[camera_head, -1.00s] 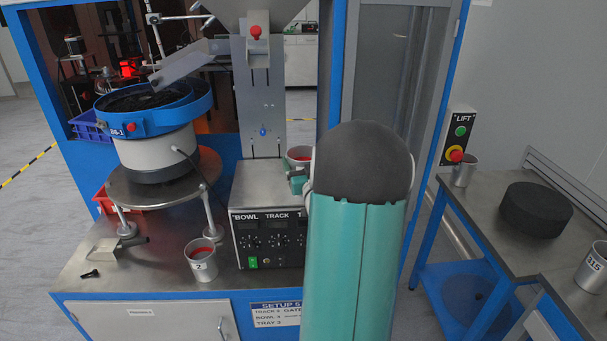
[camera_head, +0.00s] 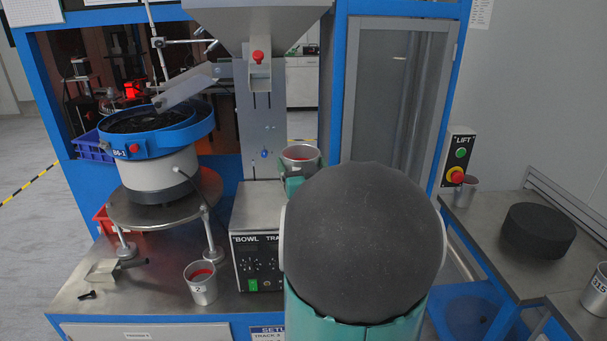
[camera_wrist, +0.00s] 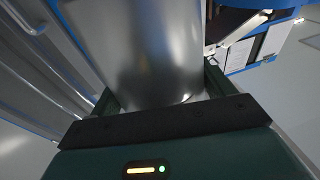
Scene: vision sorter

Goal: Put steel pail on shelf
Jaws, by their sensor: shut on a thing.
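The steel pail (camera_head: 300,153), a grey metal cup with red inside, is upright behind my arm in the head view. My gripper (camera_head: 291,184), teal, is shut on it. My arm hides much of the gripper and the pail's lower part. In the wrist view my gripper (camera_wrist: 160,92) has its fingers on both sides of the shiny pail (camera_wrist: 155,45). A blue lower shelf (camera_head: 465,312) shows under the right bench, partly hidden by my arm. I cannot tell whether it is the task's shelf.
A second pail (camera_head: 202,286), marked 2, stands on the left bench beside the control box (camera_head: 255,260). A bowl feeder (camera_head: 155,155) stands behind it. The right bench (camera_head: 500,255) carries a black disc (camera_head: 537,230), a small cup (camera_head: 466,190) and a pail marked 315 (camera_head: 596,292).

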